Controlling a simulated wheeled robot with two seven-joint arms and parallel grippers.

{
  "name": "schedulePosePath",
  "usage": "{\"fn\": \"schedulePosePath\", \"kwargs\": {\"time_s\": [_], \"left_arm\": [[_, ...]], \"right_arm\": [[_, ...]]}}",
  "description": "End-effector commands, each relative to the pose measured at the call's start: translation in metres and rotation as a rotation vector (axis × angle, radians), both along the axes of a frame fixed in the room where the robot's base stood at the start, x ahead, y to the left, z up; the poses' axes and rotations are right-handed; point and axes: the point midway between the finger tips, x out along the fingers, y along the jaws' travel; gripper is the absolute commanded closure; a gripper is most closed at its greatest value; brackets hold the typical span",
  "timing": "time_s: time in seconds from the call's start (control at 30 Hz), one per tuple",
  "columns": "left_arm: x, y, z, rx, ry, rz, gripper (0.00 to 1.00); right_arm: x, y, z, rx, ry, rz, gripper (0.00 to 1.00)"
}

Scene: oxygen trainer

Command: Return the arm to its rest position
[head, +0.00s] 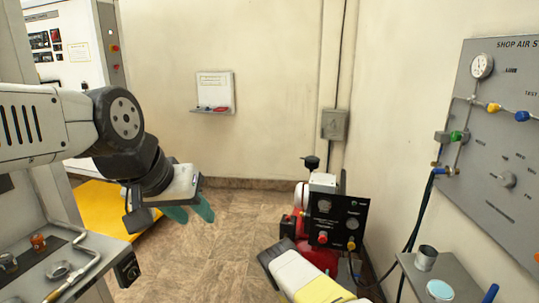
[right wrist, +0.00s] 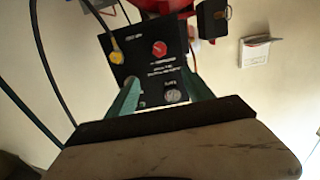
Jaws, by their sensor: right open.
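My left gripper (head: 190,212) hangs at the end of the left arm in the head view, over the floor in front of the yellow mat. Its two teal fingers stand apart with nothing between them. My right gripper (right wrist: 160,92) shows in the right wrist view with its teal fingers apart and empty. It faces the black control panel (right wrist: 150,58) of the red compressor; the panel also shows in the head view (head: 338,222). I cannot tell the distance between fingers and panel. In the head view a white and yellow part of my right arm shows low, and its fingers are hidden.
A grey bench (head: 60,262) with fittings stands at the left. The shop air board (head: 500,140) hangs on the right wall. Below it a small grey shelf (head: 455,275) holds a metal cup (head: 426,258). Hoses run beside the compressor. Bare floor (head: 215,255) lies in the middle.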

Motion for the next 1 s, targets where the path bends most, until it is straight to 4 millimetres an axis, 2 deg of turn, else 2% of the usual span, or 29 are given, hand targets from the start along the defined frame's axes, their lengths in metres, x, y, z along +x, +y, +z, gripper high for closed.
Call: {"fn": "schedulePosePath", "kwargs": {"time_s": [0.27, 0.57, 0.67, 0.8, 1.0], "left_arm": [[0.0, 0.0, 0.0, 0.0, 0.001, 0.0, 0.61], [0.0, 0.0, 0.0, 0.0, 0.001, 0.0, 0.61], [0.0, 0.0, 0.0, 0.0, 0.001, 0.0, 0.61], [0.0, 0.0, 0.0, 0.0, 0.001, 0.0, 0.61], [0.0, 0.0, 0.0, 0.0, 0.001, 0.0, 0.61]], "right_arm": [[0.022, -0.003, 0.022, 0.041, 0.038, -0.037, 0.4], [0.06, -0.008, 0.07, 0.132, 0.114, -0.095, 0.4], [0.076, -0.009, 0.098, 0.182, 0.155, -0.113, 0.4], [0.095, -0.008, 0.151, 0.275, 0.232, -0.129, 0.4], [0.1, 0.003, 0.233, 0.402, 0.351, -0.106, 0.4]]}}
